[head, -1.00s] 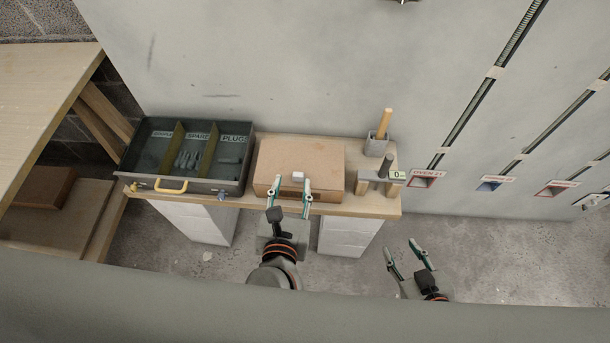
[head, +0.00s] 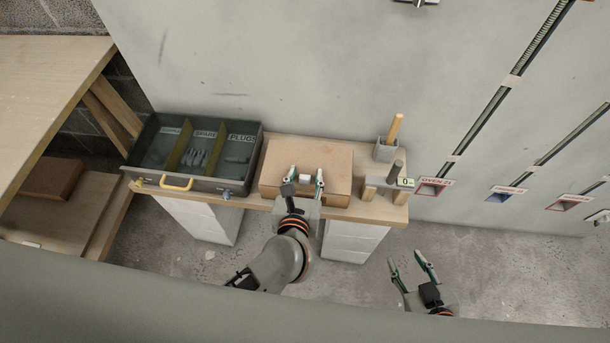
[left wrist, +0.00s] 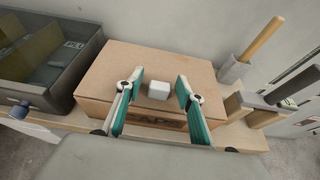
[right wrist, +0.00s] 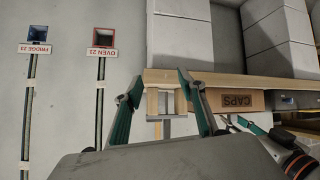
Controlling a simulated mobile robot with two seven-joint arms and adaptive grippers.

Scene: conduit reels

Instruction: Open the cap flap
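The cardboard caps box (head: 335,165) stands on the bench with its top flap lying flat and shut. Its "CAPS" label shows in the right wrist view (right wrist: 237,100). A small white block-shaped tab (head: 305,179) sits on the flap near the front edge; it also shows in the left wrist view (left wrist: 158,90). My left gripper (head: 305,174) is open over the front of the box, one finger on each side of the tab, with gaps visible on both sides. My right gripper (head: 405,258) is open and empty, in front of the bench's right end.
A grey divided case (head: 232,185) with a yellow handle stands left of the box. A grey cup (head: 385,151) with a wooden handle and a wooden stand (head: 370,193) with a dark rod are to the right. Labelled wall openings (head: 430,188) lie farther right.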

